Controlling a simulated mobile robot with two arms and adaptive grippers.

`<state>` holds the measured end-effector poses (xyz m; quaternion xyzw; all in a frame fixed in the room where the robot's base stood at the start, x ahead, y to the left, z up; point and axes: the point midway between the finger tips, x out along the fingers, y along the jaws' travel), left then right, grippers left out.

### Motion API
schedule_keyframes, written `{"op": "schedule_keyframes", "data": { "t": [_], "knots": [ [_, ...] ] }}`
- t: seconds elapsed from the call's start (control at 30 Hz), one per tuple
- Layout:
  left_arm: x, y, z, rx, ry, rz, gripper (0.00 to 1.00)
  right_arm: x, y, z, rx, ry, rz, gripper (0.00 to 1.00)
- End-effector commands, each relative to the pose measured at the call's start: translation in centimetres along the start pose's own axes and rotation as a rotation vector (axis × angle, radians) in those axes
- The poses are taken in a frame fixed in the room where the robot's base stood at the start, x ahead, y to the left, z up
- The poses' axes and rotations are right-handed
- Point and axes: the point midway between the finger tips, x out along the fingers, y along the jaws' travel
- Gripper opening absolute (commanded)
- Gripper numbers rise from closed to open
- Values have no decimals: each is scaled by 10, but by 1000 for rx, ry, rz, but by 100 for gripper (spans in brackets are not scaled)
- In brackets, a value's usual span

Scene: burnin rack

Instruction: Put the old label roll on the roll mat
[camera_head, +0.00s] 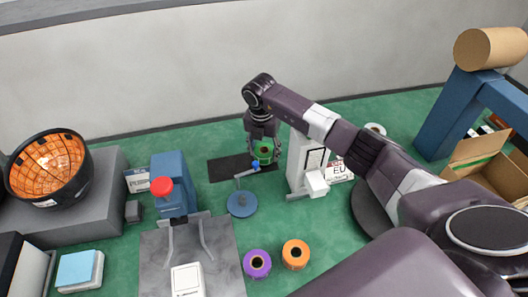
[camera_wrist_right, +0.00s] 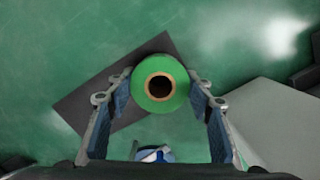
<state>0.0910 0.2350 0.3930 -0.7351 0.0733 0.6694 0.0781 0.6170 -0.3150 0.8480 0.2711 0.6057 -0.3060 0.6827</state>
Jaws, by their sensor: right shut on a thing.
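A green label roll (camera_head: 263,153) with a brown core is between the fingers of my right gripper (camera_head: 264,146). The right wrist view shows the roll (camera_wrist_right: 160,84) from above, gripped from both sides by the fingers (camera_wrist_right: 162,98). The dark flat roll mat (camera_head: 226,169) lies on the green surface. In the wrist view the roll overlaps the right part of the mat (camera_wrist_right: 85,107). I cannot tell whether the roll touches the mat or is held above it. My left gripper is not in view.
A blue round-based stand (camera_head: 242,204) is just in front of the mat. A white device (camera_head: 303,160) stands close to the right. Purple (camera_head: 257,264) and orange (camera_head: 295,255) rolls sit in front. A blue press with a red knob (camera_head: 170,190) is left.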

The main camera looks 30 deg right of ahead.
Motion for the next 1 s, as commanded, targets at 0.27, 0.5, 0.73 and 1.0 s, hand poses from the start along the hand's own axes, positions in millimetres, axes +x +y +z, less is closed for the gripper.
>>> {"op": "schedule_keyframes", "data": {
  "t": [0.27, 0.5, 0.73, 1.0],
  "knots": [
    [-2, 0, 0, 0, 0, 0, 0, 12, 0, -1, -1, -1, 1, 18],
    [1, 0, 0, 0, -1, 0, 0, 15, 0, -2, -1, -1, 1, 49],
    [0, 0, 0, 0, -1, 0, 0, 14, 0, -2, -1, -1, 1, 65],
    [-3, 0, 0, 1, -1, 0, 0, 10, 0, -1, -1, -1, 1, 65]
  ]
}}
